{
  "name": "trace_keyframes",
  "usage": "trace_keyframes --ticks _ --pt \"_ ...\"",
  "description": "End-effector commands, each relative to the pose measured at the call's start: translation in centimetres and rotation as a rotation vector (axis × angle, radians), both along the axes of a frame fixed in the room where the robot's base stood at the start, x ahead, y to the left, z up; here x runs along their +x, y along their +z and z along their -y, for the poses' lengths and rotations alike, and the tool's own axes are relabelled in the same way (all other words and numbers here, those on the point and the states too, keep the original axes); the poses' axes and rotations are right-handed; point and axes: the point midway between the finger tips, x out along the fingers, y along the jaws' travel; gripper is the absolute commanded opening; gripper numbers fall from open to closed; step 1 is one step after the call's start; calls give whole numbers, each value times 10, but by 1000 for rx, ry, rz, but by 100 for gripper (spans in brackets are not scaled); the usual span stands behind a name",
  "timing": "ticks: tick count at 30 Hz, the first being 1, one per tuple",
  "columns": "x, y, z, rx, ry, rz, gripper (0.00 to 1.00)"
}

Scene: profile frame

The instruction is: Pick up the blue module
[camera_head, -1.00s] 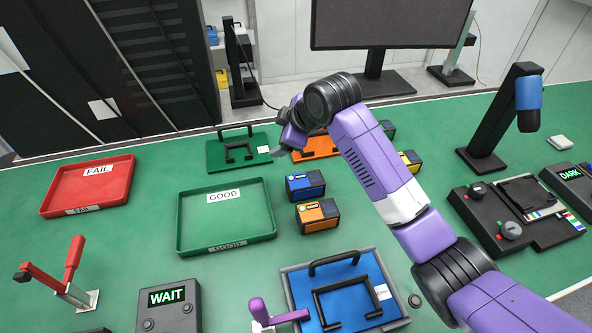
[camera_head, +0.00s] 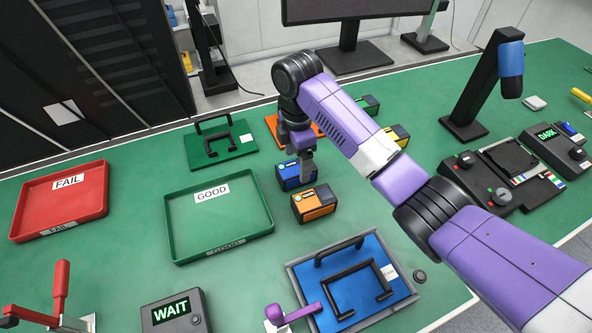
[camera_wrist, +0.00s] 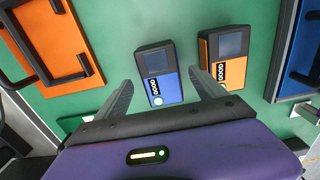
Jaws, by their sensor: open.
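The blue module (camera_head: 288,176) is a small blue and black box on the green table, right of the GOOD tray. My gripper (camera_head: 306,176) is over it, pointing down, and its fingers hide part of the module in the head view. In the wrist view the blue module (camera_wrist: 160,76) shows its dark screen and a green round light. My gripper (camera_wrist: 168,92) is open there, with one finger on each side of the module's near end. I cannot tell whether the fingers touch it.
An orange module (camera_head: 314,204) stands close beside the blue one; in the wrist view it (camera_wrist: 226,58) is just past the right finger. A green GOOD tray (camera_head: 219,250) lies to the left. A blue fixture with black handles (camera_head: 345,297) is in front. Yellow (camera_head: 397,136) and green (camera_head: 368,105) modules stand behind my arm.

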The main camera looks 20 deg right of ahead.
Motion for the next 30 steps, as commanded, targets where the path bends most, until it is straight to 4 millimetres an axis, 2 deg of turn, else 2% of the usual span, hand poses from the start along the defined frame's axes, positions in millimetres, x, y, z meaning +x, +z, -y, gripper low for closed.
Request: trace_keyframes --ticks 6,15,17,27,30 --pt "-1 -27 -2 0 -1 -1 80" --pt "-1 -33 -2 0 -1 1 80" --pt "-1 -32 -2 0 -1 1 70" --pt "-1 -32 -2 0 -1 1 5" --pt "-1 -32 -2 0 -1 2 5"
